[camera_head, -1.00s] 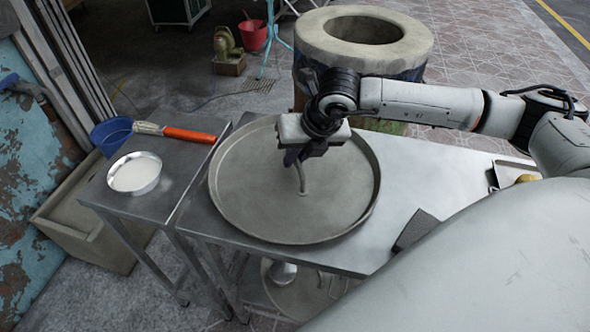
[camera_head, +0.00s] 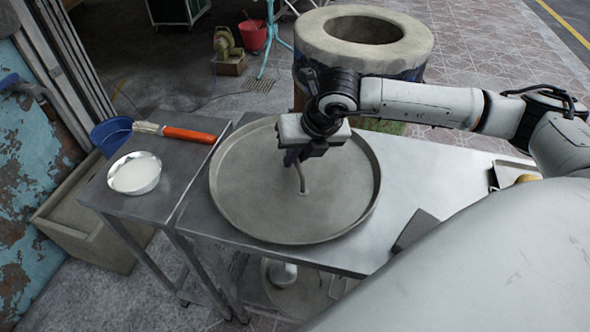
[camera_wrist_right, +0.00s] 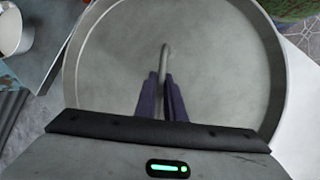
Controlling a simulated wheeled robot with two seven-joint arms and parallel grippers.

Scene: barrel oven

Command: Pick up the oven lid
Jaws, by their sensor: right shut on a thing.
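The oven lid (camera_head: 330,215) is a large round grey metal disc with a raised rim and a bent handle (camera_head: 302,182) at its middle. It lies on or just above the steel table; I cannot tell which. My right gripper (camera_head: 298,160) is over the lid's middle, shut on the handle. In the right wrist view the two dark fingers (camera_wrist_right: 162,100) close around the handle (camera_wrist_right: 165,58), and the lid (camera_wrist_right: 215,50) fills most of the view. My left gripper is not in view.
The round barrel oven (camera_head: 310,60) with an open top stands behind the table (camera_head: 440,165). A side table at left holds a metal bowl (camera_head: 134,174) and an orange-handled brush (camera_head: 188,135). A dark flat block (camera_head: 415,230) lies right of the lid.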

